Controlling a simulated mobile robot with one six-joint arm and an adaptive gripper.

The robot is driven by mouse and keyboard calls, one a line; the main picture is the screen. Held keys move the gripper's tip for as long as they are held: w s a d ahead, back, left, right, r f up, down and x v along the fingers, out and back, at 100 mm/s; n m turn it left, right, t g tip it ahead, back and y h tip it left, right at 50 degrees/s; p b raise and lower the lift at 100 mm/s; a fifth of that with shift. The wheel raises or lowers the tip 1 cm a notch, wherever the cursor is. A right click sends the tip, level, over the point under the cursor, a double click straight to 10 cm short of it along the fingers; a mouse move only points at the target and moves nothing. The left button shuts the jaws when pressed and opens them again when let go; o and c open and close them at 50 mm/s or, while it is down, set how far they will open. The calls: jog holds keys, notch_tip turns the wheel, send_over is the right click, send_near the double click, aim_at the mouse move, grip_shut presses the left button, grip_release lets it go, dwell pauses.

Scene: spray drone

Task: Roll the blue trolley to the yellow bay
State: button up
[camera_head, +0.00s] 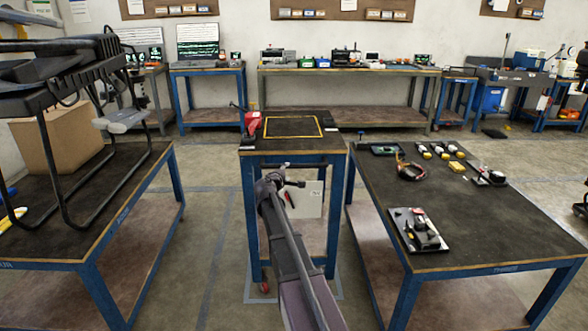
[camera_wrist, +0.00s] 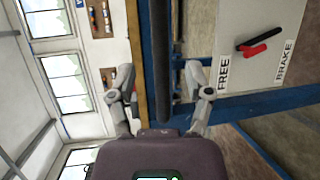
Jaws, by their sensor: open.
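The blue trolley (camera_head: 341,190) stands mid-picture in the head view, with a dark top, a yellow outlined square on it, and a red caster. My gripper (camera_head: 285,182) is open at its near side. In the wrist view, the fingers of my gripper (camera_wrist: 163,100) stand apart on either side of a dark bar (camera_wrist: 163,45), seemingly the trolley's handle; I see no grip on it. A pale panel (camera_wrist: 232,30) marked FREE and BRAKE carries a red lever (camera_wrist: 262,42) and a black strip. Which mark the lever selects is unclear. No yellow bay shows on the floor.
A left table (camera_head: 75,262) holds a black frame and a box. A right table (camera_head: 480,255) with drone parts stands close beside the trolley. A long bench (camera_head: 345,71) lines the back wall. Open floor (camera_head: 205,160) lies behind and left of the trolley.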

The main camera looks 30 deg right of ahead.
aim_at(293, 167)
jog(key=b+x, duration=0.1)
jog(key=x, duration=0.7)
jog(key=shift+w+d, duration=0.1)
grip_shut()
